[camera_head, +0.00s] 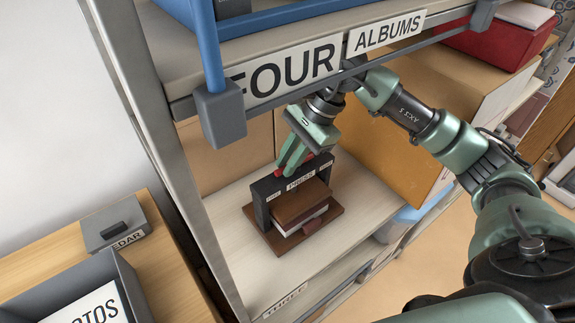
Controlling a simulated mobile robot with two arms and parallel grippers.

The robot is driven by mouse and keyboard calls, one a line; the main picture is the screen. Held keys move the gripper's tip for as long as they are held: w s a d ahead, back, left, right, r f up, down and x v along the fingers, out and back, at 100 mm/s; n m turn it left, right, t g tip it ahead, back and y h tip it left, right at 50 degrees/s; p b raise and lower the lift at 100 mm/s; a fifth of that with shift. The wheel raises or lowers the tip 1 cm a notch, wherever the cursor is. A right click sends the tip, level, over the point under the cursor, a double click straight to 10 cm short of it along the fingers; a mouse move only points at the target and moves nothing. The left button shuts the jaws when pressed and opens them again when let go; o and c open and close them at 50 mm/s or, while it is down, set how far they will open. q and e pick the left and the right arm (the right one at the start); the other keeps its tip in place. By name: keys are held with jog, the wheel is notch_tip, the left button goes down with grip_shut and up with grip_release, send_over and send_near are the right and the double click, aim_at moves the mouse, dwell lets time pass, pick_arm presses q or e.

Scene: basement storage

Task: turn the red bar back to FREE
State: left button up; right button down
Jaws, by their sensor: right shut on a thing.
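A dark press (258,203) labelled PRESS stands on a lower shelf, with brown, book-like pieces (300,203) under its top beam and a brown base board. The red bar (280,172) lies on top of the beam. Small labels sit at either end of the beam, too small to read. My right gripper (291,163) reaches down from above, its green fingers shut on the red bar. The fingers hide the bar's middle, so its exact angle is hard to tell. My left gripper is out of view.
The upper shelf edge, labelled FOUR (285,75) and ALBUMS, runs close above my right gripper. A blue rod with a grey block (220,113) hangs at its left. A cardboard box (385,150) stands right of the press. The shelf (235,215) left of the press is bare.

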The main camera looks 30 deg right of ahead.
jog(key=shift+r, duration=0.1)
dwell(0.4)
jog(key=c, duration=1.4)
grip_release()
jog(key=w+b+v, duration=0.1)
jog(key=v, duration=0.6)
jog(key=shift+s+d+r+b, duration=0.25)
jog(key=shift+s+b, duration=0.15)
jog(key=shift+s, duration=0.15)
